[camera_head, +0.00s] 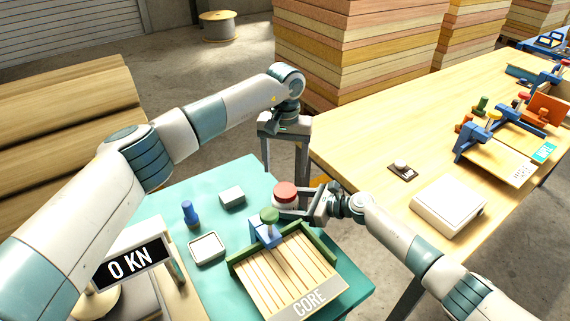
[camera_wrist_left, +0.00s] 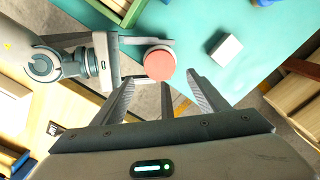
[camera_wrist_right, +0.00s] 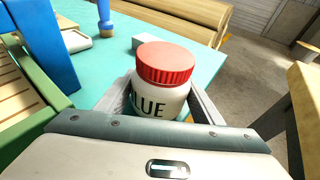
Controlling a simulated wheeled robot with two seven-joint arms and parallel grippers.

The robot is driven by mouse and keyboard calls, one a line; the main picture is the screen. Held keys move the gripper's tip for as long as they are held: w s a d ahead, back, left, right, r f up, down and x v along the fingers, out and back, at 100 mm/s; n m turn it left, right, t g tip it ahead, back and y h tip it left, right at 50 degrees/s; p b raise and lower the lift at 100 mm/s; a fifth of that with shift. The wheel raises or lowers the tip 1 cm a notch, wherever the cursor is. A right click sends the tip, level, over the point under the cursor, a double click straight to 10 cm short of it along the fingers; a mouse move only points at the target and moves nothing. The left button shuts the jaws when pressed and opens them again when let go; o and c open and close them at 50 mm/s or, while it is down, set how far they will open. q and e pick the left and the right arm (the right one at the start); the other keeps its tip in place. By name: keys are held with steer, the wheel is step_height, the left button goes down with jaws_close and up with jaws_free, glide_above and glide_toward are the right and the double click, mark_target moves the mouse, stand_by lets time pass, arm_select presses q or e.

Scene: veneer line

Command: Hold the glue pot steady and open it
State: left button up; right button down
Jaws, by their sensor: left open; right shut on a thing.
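The glue pot (camera_wrist_right: 158,98) is a white jar with "LUE" lettering visible and a red ribbed lid (camera_wrist_right: 166,62). It stands upright at the edge of the teal table, and the lid is on it. My right gripper (camera_head: 300,200) is shut around the pot's body, a finger on each side, as the right wrist view shows. My left gripper (camera_head: 284,126) is raised above and beyond the pot. In the left wrist view its fingers (camera_wrist_left: 165,95) are apart and empty, with the red lid (camera_wrist_left: 160,64) below and just past them.
A blue clamp with a green knob (camera_head: 269,216) and a slatted CORE tray (camera_head: 236,268) stand close in front of the pot. A wooden table (camera_head: 400,130) is right.

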mark_target(285, 189)
stand_by(0.4)
arm_select(q)
steer(key=shift+f, duration=4)
steer(key=c, duration=1.1)
